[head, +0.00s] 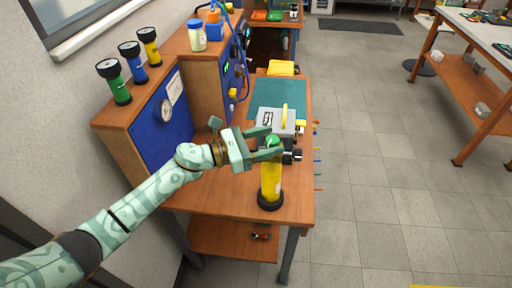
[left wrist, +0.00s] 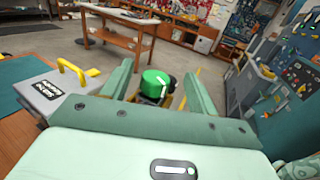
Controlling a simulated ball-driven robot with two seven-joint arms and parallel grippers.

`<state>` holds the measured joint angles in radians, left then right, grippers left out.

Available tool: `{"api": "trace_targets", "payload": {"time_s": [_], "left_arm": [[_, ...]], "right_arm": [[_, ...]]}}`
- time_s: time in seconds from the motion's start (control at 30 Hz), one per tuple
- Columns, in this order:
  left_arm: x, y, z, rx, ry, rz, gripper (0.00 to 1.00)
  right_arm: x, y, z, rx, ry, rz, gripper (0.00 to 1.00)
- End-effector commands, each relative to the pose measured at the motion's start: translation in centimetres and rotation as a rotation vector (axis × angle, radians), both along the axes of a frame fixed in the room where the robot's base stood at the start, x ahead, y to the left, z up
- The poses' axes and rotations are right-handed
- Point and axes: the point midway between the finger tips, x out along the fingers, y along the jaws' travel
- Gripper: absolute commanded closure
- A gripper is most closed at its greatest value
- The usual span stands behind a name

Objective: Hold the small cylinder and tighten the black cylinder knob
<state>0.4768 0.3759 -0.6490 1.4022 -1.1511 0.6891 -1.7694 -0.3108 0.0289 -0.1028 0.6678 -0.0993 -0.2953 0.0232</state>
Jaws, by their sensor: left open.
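A yellow cylinder (head: 270,181) stands upright on the wooden bench, with a wide black ring (head: 270,201) at its foot and a green top (head: 272,141). My left gripper (head: 275,143) is open at the upper end of the cylinder, fingers to either side of the green top. In the left wrist view the green top (left wrist: 156,82) shows between the two spread fingers, with a gap on each side; black and yellow parts show beyond it. I cannot tell whether a finger touches it. Small black parts (head: 292,155) lie just beyond the gripper. My right gripper is not in view.
A grey case (head: 268,122) with a yellow handle lies behind, on a green mat (head: 291,88). Black-capped green (head: 120,92), blue (head: 138,73) and yellow (head: 151,53) cylinders stand on the blue-fronted cabinet (head: 147,141) at left.

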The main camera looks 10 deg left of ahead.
Motion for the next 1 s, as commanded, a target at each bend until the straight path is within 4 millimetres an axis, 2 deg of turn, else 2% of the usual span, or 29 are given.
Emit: {"api": "trace_targets", "payload": {"time_s": [0.2,0.47,0.5,0.7,1.0], "left_arm": [[0.9,-1.7,0.0,0.0,0.0,0.0,0.41],[0.9,-1.9,0.0,0.001,0.0,0.0,0.41],[0.9,-1.9,0.0,0.001,0.0,0.0,0.44],[0.9,-1.9,0.0,0.0,0.001,0.0,0.99],[0.9,-1.9,-0.1,0.001,0.002,-0.001,1.0]], "right_arm": [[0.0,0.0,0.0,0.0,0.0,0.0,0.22],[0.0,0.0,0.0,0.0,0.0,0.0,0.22],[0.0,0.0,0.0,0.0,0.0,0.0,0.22],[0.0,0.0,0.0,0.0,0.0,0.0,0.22],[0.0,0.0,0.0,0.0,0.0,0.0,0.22]]}}
